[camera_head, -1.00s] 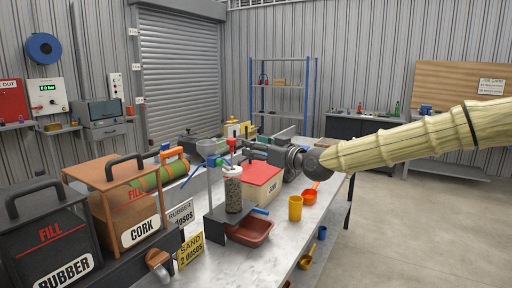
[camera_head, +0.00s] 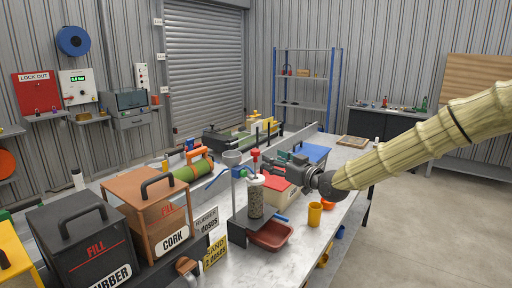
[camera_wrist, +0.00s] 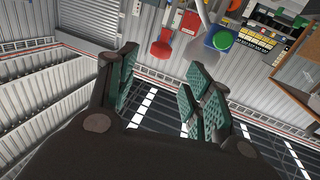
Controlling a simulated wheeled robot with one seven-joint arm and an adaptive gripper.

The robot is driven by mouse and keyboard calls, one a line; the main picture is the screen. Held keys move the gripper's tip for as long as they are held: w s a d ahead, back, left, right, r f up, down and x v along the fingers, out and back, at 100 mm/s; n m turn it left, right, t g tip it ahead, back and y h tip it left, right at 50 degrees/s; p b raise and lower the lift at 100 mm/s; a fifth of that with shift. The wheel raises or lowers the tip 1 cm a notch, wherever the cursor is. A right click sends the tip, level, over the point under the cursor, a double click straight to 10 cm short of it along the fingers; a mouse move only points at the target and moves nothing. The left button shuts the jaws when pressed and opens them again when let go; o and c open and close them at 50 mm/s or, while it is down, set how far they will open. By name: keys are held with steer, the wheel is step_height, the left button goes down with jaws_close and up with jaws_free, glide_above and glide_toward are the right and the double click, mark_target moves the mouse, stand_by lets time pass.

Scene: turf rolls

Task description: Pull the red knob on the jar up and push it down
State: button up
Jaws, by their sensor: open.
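The jar (camera_head: 256,198) is a clear cylinder of dark grains with a pale top, upright on a dark stand on the bench. Its red knob (camera_head: 255,154) stands on a red stem above the top. My gripper (camera_head: 274,161) comes in from the right at about knob height, close to the right of the knob. The head view does not show whether they touch. In the wrist view my gripper (camera_wrist: 160,88) is open, with green pads apart and nothing seen between them. A red piece (camera_wrist: 160,50) lies beyond the fingers; I cannot tell if it is the knob.
A red tray (camera_head: 272,236) sits below the jar's stand. A red-lidded box (camera_head: 284,188) is right behind the jar, under my gripper. An orange cup (camera_head: 315,214) stands to the right. CORK (camera_head: 150,200) and RUBBER (camera_head: 75,245) bins fill the left front.

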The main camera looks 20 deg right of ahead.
mark_target(259, 153)
steer(key=shift+p+x, duration=1.35)
steer(key=shift+x, duration=3.95)
jaws_close()
